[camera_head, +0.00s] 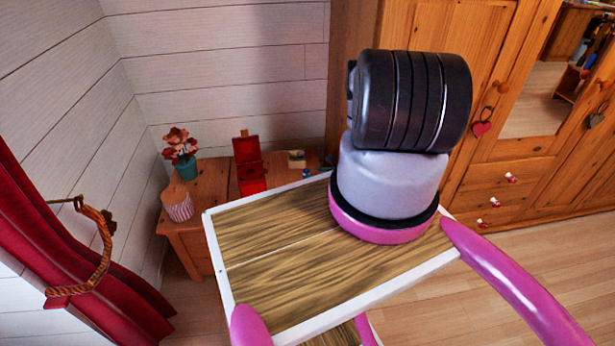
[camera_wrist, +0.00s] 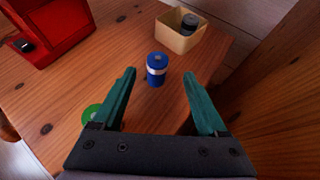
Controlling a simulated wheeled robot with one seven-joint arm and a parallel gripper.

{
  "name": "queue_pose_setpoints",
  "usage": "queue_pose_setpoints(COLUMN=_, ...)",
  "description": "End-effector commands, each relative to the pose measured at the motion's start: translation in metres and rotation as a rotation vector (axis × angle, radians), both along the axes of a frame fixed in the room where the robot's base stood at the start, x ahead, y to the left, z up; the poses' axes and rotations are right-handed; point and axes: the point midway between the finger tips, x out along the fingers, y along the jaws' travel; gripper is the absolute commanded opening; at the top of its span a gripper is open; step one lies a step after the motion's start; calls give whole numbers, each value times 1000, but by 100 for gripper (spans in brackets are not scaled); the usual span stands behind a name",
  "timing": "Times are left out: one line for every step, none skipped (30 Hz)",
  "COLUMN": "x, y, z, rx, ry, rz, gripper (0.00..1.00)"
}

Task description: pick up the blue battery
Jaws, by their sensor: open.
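The blue battery (camera_wrist: 157,68) is a short upright blue cylinder with a pale band around it. It stands on the wooden table (camera_wrist: 95,70) in the wrist view. In the head view a small blue spot (camera_head: 306,172) at the table's right part appears to be it. My gripper (camera_wrist: 160,77) is open and empty, with its two teal fingers on either side of the view. The battery shows between the fingertips, toward the far end of the gap. I cannot tell how far above it the fingers are. My gripper is hidden in the head view.
A small tan box (camera_wrist: 181,32) with a dark object inside stands just behind the battery. A red open box (camera_wrist: 45,28) is at the far left. A green round thing (camera_wrist: 90,112) lies by the left finger. A wooden wardrobe (camera_head: 480,130) stands right of the table.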

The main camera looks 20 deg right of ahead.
Motion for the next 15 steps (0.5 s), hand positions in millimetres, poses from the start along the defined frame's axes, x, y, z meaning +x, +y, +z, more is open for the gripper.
queue_pose_setpoints(x=4, y=2, z=-2, rx=-1, ry=-1, rz=0, gripper=76)
queue_pose_setpoints(x=6, y=2, z=-3, rx=-1, ry=-1, rz=1, gripper=76)
queue_pose_setpoints(x=8, y=3, z=-4, rx=-1, ry=-1, rz=2, gripper=76)
queue_pose_setpoints(x=9, y=4, z=-5, rx=0, ry=-1, rz=1, gripper=76)
queue_pose_setpoints(x=11, y=5, z=-6, rx=0, ry=0, rz=2, gripper=76)
queue_pose_setpoints(x=15, y=7, z=-7, rx=0, ry=-1, rz=3, gripper=76)
queue_pose_setpoints(x=18, y=8, z=-9, rx=-1, ry=-1, rz=3, gripper=76)
queue_pose_setpoints(x=22, y=10, z=-10, rx=0, ry=-1, rz=3, gripper=76)
queue_pose_setpoints(x=28, y=13, z=-13, rx=-1, ry=-1, rz=4, gripper=76)
queue_pose_setpoints(x=32, y=15, z=-15, rx=-1, ry=-1, rz=5, gripper=76)
queue_pose_setpoints(x=36, y=17, z=-16, rx=-1, ry=-2, rz=4, gripper=76)
queue_pose_setpoints(x=40, y=18, z=-19, rx=-1, ry=-2, rz=3, gripper=76)
queue_pose_setpoints(x=43, y=19, z=-22, rx=-2, ry=-1, rz=3, gripper=76)
queue_pose_setpoints(x=46, y=20, z=-23, rx=0, ry=-1, rz=3, gripper=76)
queue_pose_setpoints(x=49, y=20, z=-24, rx=0, ry=-1, rz=3, gripper=76)
